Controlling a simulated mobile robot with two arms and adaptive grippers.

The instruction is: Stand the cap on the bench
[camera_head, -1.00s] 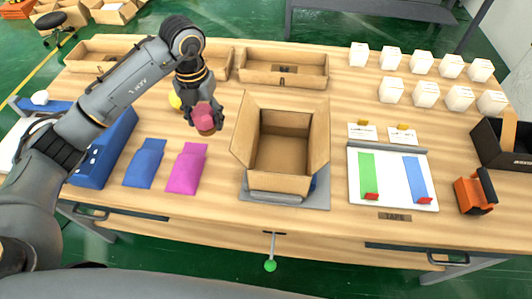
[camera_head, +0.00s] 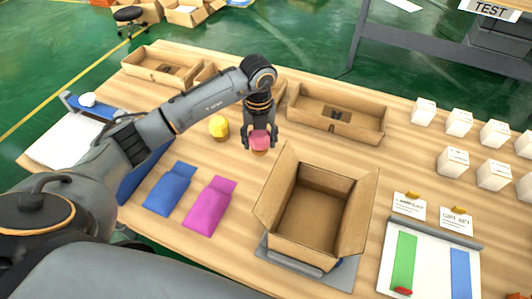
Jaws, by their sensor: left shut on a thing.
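My left gripper (camera_head: 260,144) points down over the wooden bench (camera_head: 225,163) and is shut on a pink cap (camera_head: 260,138). A brownish lower part shows beneath the pink. The cap is upright and low, close to the bench top. I cannot tell whether it touches the wood. A yellow rounded piece (camera_head: 218,126) stands on the bench to the left of the gripper. My right gripper is not in view.
An open carton (camera_head: 312,210) stands just right of and nearer than the gripper. Blue (camera_head: 170,188) and magenta (camera_head: 208,205) pouches lie in front. A shallow cardboard tray (camera_head: 340,125) lies behind. White boxes (camera_head: 453,163) stand at the right. Bare wood surrounds the cap.

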